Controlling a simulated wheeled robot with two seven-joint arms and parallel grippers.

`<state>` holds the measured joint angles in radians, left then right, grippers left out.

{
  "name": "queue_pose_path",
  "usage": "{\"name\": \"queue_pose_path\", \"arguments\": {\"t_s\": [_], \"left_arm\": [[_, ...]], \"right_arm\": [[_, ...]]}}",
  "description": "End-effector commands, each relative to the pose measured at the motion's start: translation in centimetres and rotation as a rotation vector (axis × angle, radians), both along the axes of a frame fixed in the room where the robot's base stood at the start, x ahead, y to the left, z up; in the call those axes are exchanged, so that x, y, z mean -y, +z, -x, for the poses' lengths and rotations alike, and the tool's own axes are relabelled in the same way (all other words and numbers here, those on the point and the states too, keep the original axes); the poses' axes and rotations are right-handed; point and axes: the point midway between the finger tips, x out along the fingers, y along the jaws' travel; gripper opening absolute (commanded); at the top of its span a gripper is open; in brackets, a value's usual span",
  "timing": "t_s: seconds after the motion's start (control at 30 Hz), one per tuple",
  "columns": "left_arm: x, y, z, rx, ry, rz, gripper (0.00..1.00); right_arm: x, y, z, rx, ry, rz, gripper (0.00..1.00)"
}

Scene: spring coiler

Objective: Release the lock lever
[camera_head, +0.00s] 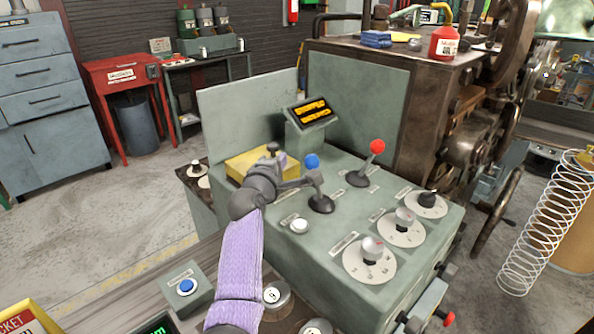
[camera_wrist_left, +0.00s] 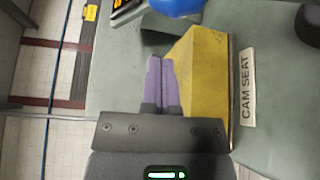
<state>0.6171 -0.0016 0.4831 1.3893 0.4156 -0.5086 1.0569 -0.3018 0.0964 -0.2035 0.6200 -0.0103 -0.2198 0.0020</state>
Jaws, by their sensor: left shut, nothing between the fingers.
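My left gripper (camera_head: 290,163) is over the green-grey control console (camera_head: 385,268), beside a yellow wedge-shaped block. In the left wrist view its two purple fingers (camera_wrist_left: 161,82) are shut together with nothing between them. A lever with a blue ball knob (camera_head: 312,161) stands close to the gripper; the blue ball also shows beyond the fingertips in the left wrist view (camera_wrist_left: 178,6). A second lever with a red ball knob (camera_head: 377,147) stands farther right. I cannot read which one is the lock lever. The wrist hides part of the blue lever's surroundings. My right gripper is out of view.
The yellow block (camera_wrist_left: 203,85) sits near a "CAM SEAT" label (camera_wrist_left: 248,87). A small display (camera_head: 312,112) stands behind the levers. Several rotary knobs and a white button (camera_head: 299,226) lie at the front. A large wire spring (camera_head: 545,225) is at the right.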

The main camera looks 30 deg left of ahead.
Motion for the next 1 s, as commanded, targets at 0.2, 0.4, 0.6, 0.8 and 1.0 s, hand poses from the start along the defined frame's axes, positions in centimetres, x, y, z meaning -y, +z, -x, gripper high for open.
{"name": "queue_pose_path", "arguments": {"t_s": [0.2,0.4,0.6,0.8,1.0], "left_arm": [[2.6,0.5,-0.5,0.002,-0.001,0.003,0.00],[3.7,0.6,-0.2,0.000,0.001,0.000,0.00],[3.7,0.5,-0.2,0.000,0.001,0.000,0.00],[3.8,0.5,-0.2,0.002,0.001,-0.009,0.00],[3.9,0.8,-0.1,0.017,0.001,-0.053,0.00]], "right_arm": [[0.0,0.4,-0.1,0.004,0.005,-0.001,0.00],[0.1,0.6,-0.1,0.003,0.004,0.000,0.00],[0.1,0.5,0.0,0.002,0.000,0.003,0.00],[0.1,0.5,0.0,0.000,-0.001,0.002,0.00],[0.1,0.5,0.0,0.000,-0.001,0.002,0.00]]}}
